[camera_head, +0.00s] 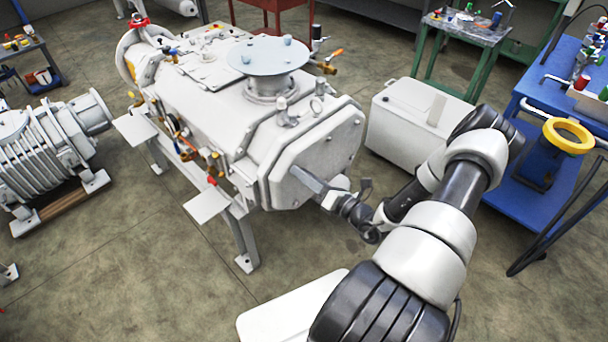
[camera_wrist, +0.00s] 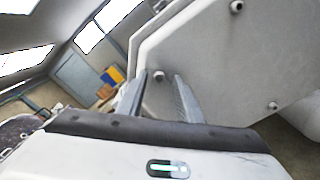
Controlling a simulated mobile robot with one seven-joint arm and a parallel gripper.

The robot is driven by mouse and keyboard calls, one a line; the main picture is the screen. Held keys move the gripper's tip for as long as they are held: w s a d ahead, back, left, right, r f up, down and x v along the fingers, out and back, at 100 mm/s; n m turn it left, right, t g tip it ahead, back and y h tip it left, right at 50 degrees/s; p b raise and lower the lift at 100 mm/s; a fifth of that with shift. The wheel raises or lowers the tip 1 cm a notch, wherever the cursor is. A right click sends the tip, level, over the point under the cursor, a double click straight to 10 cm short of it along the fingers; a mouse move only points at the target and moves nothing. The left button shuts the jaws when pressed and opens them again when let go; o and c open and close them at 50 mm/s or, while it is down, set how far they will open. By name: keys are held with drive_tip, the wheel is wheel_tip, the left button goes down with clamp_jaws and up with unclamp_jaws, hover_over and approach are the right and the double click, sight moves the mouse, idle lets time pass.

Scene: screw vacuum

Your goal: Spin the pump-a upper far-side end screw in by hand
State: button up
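The pale grey vacuum pump (camera_head: 215,95) stands on a frame in the head view, with its faceted end plate (camera_head: 328,150) facing right. The plate fills the right of the wrist view (camera_wrist: 225,60). A small screw (camera_wrist: 158,76) on it shows between my fingertips. Other screws sit at the plate's top (camera_wrist: 237,6) and lower right (camera_wrist: 272,105). I cannot tell which is the upper far-side one. My gripper (camera_wrist: 155,84) has its two fingers apart, with no contact on the screw visible. In the head view my gripper (camera_head: 300,172) is at the plate's lower left; its fingertips are unclear.
A white box (camera_head: 405,115) stands behind my arm. A blue workbench (camera_head: 560,105) with a yellow ring (camera_head: 568,135) is at the right. A second, ribbed machine (camera_head: 45,145) lies at the left. Floor (camera_head: 170,260) is clear at the front left.

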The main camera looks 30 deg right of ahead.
drive_tip(key=v, duration=1.7)
drive_tip(key=shift+s, duration=0.15)
